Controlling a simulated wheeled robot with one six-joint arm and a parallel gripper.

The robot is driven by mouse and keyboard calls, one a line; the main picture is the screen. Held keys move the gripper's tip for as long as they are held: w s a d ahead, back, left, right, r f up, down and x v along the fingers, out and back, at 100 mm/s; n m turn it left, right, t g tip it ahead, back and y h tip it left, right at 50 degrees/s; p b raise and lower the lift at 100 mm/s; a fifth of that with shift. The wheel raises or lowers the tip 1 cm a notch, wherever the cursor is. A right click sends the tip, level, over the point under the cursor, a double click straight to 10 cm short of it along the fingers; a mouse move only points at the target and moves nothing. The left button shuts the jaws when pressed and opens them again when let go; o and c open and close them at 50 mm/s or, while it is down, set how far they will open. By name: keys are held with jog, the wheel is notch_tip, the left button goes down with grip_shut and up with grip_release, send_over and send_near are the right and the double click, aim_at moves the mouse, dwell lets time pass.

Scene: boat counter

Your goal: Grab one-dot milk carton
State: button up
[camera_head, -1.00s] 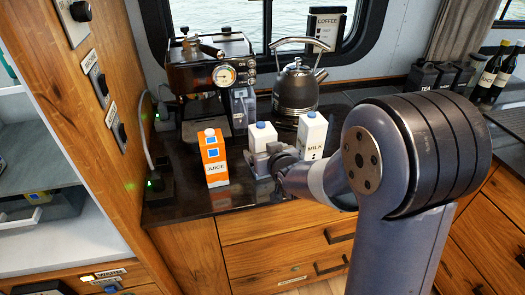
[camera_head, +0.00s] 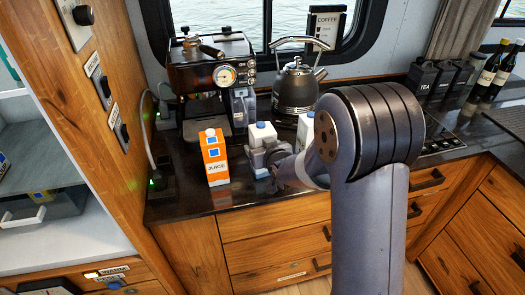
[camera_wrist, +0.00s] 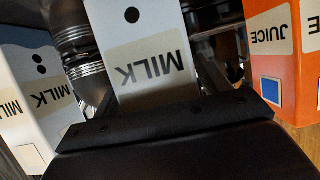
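A second milk carton (camera_head: 304,130) stands to the right, mostly hidden by my arm. In the wrist view the second carton (camera_wrist: 30,90) shows two dots.
An orange juice carton (camera_head: 214,160) stands close on the left. The espresso machine (camera_head: 210,80) and the kettle (camera_head: 296,88) stand behind. A cabinet wall (camera_head: 110,120) bounds the counter on the left.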

jog(key=c, duration=1.2)
jog(key=shift+w+r, duration=0.1)
jog(key=shift+c, duration=0.6)
jog(key=shift+r, duration=0.1)
